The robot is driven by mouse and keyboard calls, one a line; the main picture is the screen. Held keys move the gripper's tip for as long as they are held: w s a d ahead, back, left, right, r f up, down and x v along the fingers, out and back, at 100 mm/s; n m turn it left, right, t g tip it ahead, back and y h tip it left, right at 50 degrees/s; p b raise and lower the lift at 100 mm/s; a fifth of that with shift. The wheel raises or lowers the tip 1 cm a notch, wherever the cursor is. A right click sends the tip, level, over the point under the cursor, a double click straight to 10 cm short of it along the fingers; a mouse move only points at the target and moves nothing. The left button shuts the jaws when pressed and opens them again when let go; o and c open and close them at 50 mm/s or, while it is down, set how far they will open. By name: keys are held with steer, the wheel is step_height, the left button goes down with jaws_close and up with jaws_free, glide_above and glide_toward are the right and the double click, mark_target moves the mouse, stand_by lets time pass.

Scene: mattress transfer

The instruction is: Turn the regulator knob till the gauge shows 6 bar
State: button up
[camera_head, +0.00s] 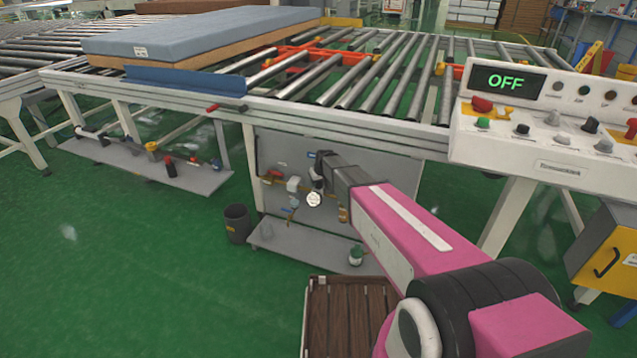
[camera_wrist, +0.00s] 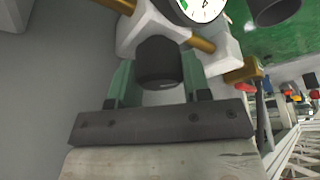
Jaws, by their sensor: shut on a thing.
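The dark regulator knob (camera_wrist: 158,62) sits on a pale regulator body (camera_wrist: 140,32) in the wrist view. My gripper (camera_wrist: 157,76) has its green fingers on either side of the knob and is shut on it. The round white gauge (camera_wrist: 203,7) with a green band is cut off by the top edge, and its reading cannot be told. In the head view the gauge (camera_head: 314,199) is a small white dial below my gripper (camera_head: 319,171), too small to read. The knob is mostly hidden there by my gripper.
The regulator is on a grey panel (camera_head: 385,190) under the roller conveyor (camera_head: 350,85). A blue mattress (camera_head: 200,38) lies on the rollers. A control desk (camera_head: 545,130) showing OFF stands right. A dark bin (camera_head: 237,222) and a wooden pallet (camera_head: 340,315) are on the floor.

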steer(key=m+h, duration=0.1)
steer(key=m, duration=0.1)
steer(key=m+h, duration=0.1)
steer(key=m, duration=0.2)
steer(key=shift+t, duration=0.3)
steer(key=m+h, duration=0.1)
steer(key=m, duration=0.1)
steer(key=m+h, duration=0.1)
steer(key=m, duration=0.2)
steer(key=shift+m, duration=0.3)
steer(key=m+g, duration=0.1)
steer(key=m, duration=0.1)
steer(key=m+h, duration=0.1)
steer(key=m, duration=0.2)
steer(key=shift+g+h, duration=0.3)
steer(key=shift+g, duration=0.1)
steer(key=shift+m+g+h, duration=0.3)
steer(key=shift+m+g, duration=0.5)
steer(key=shift+m, duration=1.5)
steer(key=o, duration=0.7)
steer(key=shift+c, duration=0.2)
steer(key=v, duration=1.1)
